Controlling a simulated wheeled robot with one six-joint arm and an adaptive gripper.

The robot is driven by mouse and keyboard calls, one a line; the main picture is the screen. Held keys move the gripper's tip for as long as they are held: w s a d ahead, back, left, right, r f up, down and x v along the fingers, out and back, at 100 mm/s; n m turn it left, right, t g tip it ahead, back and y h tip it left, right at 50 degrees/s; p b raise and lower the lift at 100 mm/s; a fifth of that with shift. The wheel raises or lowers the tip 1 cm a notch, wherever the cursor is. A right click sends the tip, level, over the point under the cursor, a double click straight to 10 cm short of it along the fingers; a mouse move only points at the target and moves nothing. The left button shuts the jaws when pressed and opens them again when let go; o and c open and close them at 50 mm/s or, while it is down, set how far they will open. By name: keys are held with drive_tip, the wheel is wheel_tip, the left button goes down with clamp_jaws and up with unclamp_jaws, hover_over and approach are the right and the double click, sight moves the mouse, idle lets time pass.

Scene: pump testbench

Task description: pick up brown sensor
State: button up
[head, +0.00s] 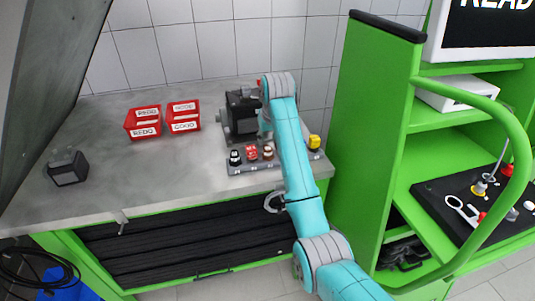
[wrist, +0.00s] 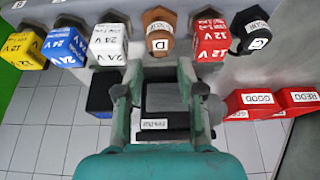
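The brown sensor (wrist: 158,30) stands in a row of sensors at the top of the wrist view, with a white label marked D. In the head view the brown sensor (head: 268,152) stands on the grey rack, just left of my teal arm. My gripper (wrist: 154,85) is open and empty in the wrist view, its two fingers apart. The brown sensor lies beyond the fingertips, roughly in line with the gap between them, and appears untouched. In the head view my arm hides much of the gripper and part of the row.
The red sensor (wrist: 209,37) and white sensor (wrist: 108,42) stand close on either side. Blue (wrist: 65,45), yellow (wrist: 24,47) and black (wrist: 250,30) sensors stand farther out. A black machine (head: 242,113) stands behind the rack. Red bins (head: 143,122) sit left; the left tabletop is mostly clear.

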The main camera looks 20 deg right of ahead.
sight(267, 146)
drive_tip(key=x, duration=0.5)
drive_tip(key=shift+s, duration=0.25)
drive_tip(key=shift+c, duration=0.2)
drive_tip(key=c, duration=0.6)
drive_tip(key=shift+o, duration=0.2)
wheel_tip(267, 146, up, 10)
